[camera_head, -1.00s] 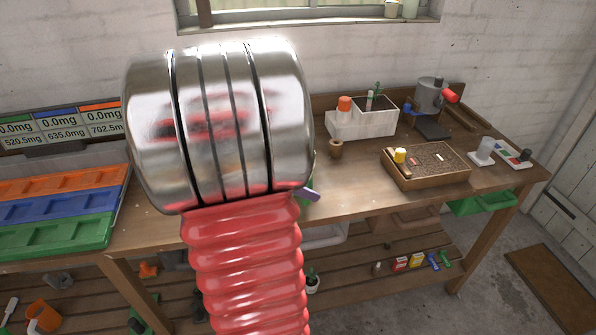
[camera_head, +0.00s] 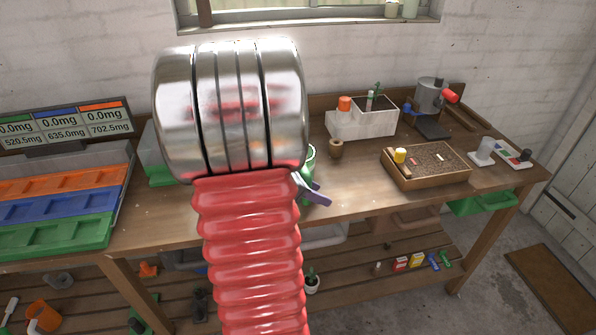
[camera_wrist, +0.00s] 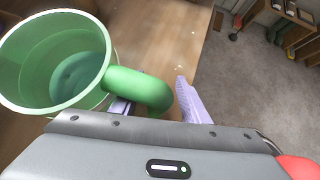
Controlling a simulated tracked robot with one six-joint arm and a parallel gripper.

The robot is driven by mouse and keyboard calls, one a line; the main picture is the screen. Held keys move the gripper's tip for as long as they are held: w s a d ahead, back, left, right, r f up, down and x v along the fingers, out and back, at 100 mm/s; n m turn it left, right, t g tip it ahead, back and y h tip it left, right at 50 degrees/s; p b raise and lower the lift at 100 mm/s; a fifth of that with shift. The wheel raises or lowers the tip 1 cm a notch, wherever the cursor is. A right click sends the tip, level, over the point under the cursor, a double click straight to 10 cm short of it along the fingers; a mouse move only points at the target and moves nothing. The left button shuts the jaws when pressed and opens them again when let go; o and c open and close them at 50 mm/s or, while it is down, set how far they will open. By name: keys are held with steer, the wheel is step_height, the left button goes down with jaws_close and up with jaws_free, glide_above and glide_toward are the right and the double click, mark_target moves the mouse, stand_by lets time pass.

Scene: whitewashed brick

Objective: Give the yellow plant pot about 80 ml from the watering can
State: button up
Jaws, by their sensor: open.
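A green open-topped can (camera_wrist: 55,60) with a thick curved handle (camera_wrist: 140,86) fills the upper left of the wrist view. A sliver of green (camera_head: 309,158) shows in the head view beside my arm. I see no spout and cannot tell if it holds water. My gripper (camera_wrist: 157,104) is open, with one pale purple finger on each side of the handle. In the head view its purple fingers (camera_head: 314,193) show near the bench's front edge. A small yellow cylinder (camera_head: 400,155) stands on a soil-filled wooden tray; I cannot tell if it is the plant pot.
The soil tray (camera_head: 425,185) sits on the bench at right. A white planter box (camera_head: 345,125), a small brown pot (camera_head: 336,149) and a grey machine with a red knob (camera_head: 430,97) stand behind. Orange, blue and green bins (camera_head: 65,210) lie at left. Bare bench top lies before the planter.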

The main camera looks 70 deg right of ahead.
steer(key=shift+c, duration=0.2)
jaws_close()
stand_by(0.6)
